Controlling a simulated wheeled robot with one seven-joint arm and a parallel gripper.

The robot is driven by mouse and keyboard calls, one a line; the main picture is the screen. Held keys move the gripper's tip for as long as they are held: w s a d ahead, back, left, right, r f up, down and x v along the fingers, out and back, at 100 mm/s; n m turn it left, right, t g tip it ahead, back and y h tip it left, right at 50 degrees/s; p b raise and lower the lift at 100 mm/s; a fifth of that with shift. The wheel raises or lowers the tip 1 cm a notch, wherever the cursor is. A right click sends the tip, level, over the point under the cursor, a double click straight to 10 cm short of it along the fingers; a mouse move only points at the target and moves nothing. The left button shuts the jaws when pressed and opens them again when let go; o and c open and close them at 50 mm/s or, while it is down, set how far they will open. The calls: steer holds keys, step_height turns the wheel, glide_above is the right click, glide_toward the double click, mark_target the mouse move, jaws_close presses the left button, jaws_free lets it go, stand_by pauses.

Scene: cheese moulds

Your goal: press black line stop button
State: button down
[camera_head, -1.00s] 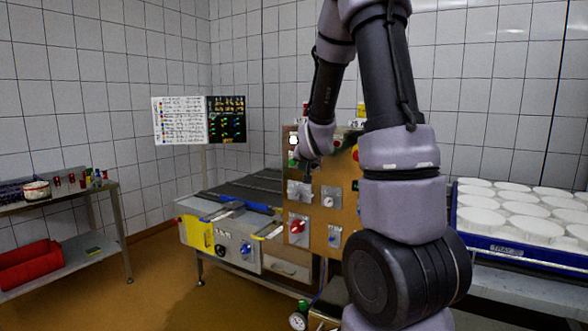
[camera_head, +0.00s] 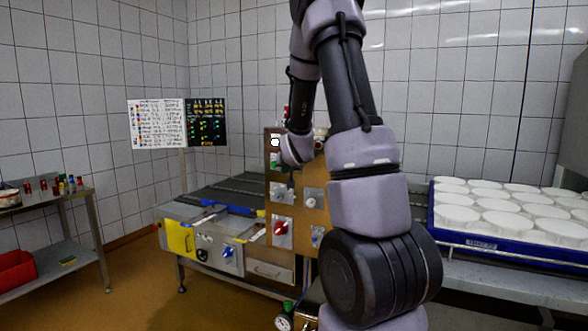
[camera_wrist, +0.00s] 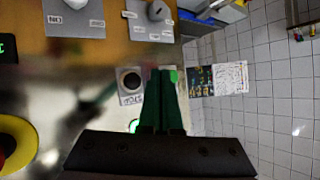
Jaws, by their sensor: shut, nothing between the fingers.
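The black button (camera_wrist: 131,82) is round and sits on a pale plate in the wrist view. The lettering on its plate is upside down and looks like STOP. My gripper (camera_wrist: 164,73) is shut and empty, its narrow green fingers pointing up the picture just right of the button. Whether the fingertips touch the panel cannot be told. In the head view the brown control panel (camera_head: 284,206) stands behind my arm, whose end hides part of it. The black button cannot be made out there.
A red and yellow mushroom button (camera_wrist: 10,145) and a green-lit button (camera_wrist: 134,126) are close by in the wrist view. The panel carries a red knob (camera_head: 280,229). A conveyor (camera_head: 235,190) lies left, a blue tray (camera_head: 500,246) of white moulds right.

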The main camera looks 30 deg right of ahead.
steer(key=shift+w+d, duration=0.75)
steer(key=shift+d, duration=0.2)
steer(key=shift+w+d, duration=0.75)
steer(key=shift+d, duration=0.2)
steer(key=shift+d, duration=0.1)
stand_by(0.6)
steer(key=shift+w+d, duration=0.2)
steer(key=shift+w+d, duration=0.35)
steer(key=shift+d, duration=0.05)
stand_by(0.8)
steer(key=shift+s+a, duration=0.1)
steer(key=shift+a, duration=0.05)
steer(key=shift+s+a, duration=0.5)
steer(key=shift+a, duration=0.05)
stand_by(0.3)
steer(key=shift+s+a, duration=0.8)
steer(key=shift+a, duration=0.2)
steer(key=shift+s+a, duration=0.75)
steer(key=shift+a, duration=0.25)
